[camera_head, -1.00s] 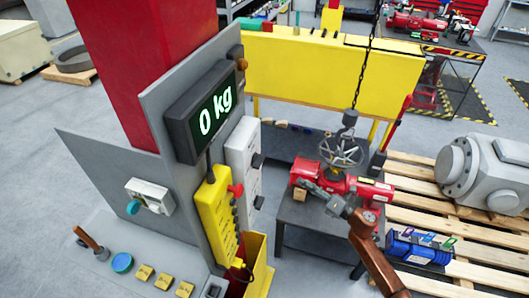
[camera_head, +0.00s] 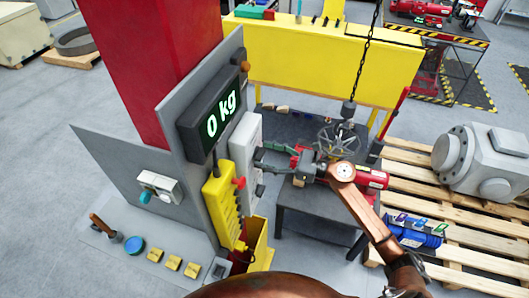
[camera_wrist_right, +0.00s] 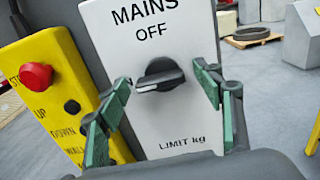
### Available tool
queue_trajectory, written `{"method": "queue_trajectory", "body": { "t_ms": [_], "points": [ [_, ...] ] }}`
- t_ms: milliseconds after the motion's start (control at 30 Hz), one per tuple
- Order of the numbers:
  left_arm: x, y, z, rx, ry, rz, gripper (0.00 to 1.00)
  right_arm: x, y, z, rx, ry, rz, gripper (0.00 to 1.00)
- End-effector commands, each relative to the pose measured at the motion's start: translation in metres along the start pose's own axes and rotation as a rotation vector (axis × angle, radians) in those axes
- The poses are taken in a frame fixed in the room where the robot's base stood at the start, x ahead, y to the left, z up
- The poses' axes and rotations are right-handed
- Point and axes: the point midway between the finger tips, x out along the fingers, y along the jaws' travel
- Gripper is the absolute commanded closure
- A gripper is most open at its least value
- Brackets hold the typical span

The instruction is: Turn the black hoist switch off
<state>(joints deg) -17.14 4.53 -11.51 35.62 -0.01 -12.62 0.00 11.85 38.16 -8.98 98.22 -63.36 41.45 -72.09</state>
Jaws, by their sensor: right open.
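The black hoist switch (camera_wrist_right: 160,77) is a rotary knob on a pale box (camera_wrist_right: 165,128) marked MAINS and OFF. Its handle lies nearly level, with the light end to the left, by a label partly hidden by a finger. In the head view the box (camera_head: 244,142) stands right of the yellow control panel. My right gripper (camera_head: 261,156) is open and faces the box; in the wrist view its fingers (camera_wrist_right: 163,82) stand either side of the knob. I cannot tell whether they touch it. My left gripper is not in view.
The yellow push-button panel (camera_head: 219,205) with a red stop button is close left of the box. The 0 kg display (camera_head: 212,120) hangs above. A red valve actuator (camera_head: 370,178) with handwheel sits on a dark table behind my gripper. A chain hangs there.

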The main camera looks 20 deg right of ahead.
Motion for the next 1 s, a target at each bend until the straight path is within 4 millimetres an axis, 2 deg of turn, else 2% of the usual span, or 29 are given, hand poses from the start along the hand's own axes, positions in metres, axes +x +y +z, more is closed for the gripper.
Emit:
{"method": "queue_trajectory", "body": {
  "t_ms": [333, 900, 1000],
  "points": [
    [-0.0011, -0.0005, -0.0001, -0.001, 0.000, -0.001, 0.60, 0.0038, -0.0004, -0.0007, 0.001, 0.000, -0.001, 0.41],
    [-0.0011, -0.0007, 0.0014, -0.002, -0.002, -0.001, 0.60, 0.0035, -0.0009, -0.0002, 0.001, 0.000, -0.002, 0.80],
    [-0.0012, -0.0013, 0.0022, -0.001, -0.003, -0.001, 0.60, 0.0053, 0.0001, 0.0000, 0.003, -0.001, -0.001, 0.81]
  ]
}}
